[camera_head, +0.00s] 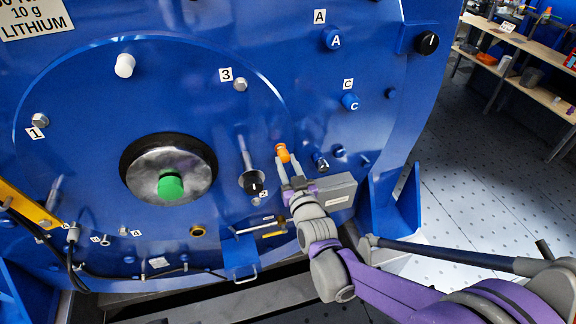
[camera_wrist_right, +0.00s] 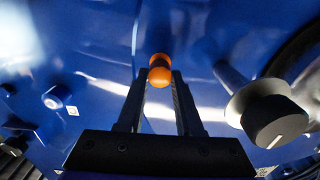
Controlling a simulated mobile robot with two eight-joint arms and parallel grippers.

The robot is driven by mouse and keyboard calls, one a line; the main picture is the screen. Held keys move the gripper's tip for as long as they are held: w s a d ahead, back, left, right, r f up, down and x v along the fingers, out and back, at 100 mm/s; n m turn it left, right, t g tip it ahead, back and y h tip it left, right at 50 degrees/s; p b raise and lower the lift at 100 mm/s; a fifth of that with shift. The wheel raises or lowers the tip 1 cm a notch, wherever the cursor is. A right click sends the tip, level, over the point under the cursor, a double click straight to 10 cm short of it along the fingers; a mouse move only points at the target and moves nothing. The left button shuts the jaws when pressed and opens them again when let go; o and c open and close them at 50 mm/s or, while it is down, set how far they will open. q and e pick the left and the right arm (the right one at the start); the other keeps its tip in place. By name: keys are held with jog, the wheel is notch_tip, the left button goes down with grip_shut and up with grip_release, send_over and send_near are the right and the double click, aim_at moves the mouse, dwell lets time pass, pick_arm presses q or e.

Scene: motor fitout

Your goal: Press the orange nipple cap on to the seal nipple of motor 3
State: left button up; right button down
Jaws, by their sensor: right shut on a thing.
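The orange nipple cap (camera_head: 282,153) is between the fingertips of my right gripper (camera_head: 288,166), close in front of the blue motor face (camera_head: 190,90). In the right wrist view the cap (camera_wrist_right: 160,71) sits at the tips of the two dark fingers (camera_wrist_right: 160,90), which are shut on it. The cap hides whatever lies behind it, so I cannot see the seal nipple or tell whether the cap touches it. My left gripper is not in view.
A grey probe with a black knob (camera_head: 252,182) juts out left of my right gripper; it shows large in the wrist view (camera_wrist_right: 270,115). Blue caps A (camera_head: 333,39) and C (camera_head: 350,102) sit up and right. A blue bracket (camera_head: 240,256) is below. Shelves (camera_head: 530,70) stand far right.

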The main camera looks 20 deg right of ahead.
jog(key=shift+w, duration=0.65)
jog(key=shift+c, duration=2.4)
grip_release()
jog(key=s, duration=1)
jog(key=shift+s+d, duration=0.15)
jog(key=shift+s, duration=0.25)
jog(key=s+d+f+g+p, duration=0.1)
jog(key=s+g+p, duration=0.3)
jog(key=s, duration=0.5)
jog(key=s+d+f+g+p, duration=0.1)
jog(key=s+g+p, duration=0.3)
jog(key=s+g, duration=0.4)
jog(key=shift+s+d+g+h+p, duration=0.3)
jog(key=shift+s+d, duration=0.05)
jog(key=shift+s, duration=0.7)
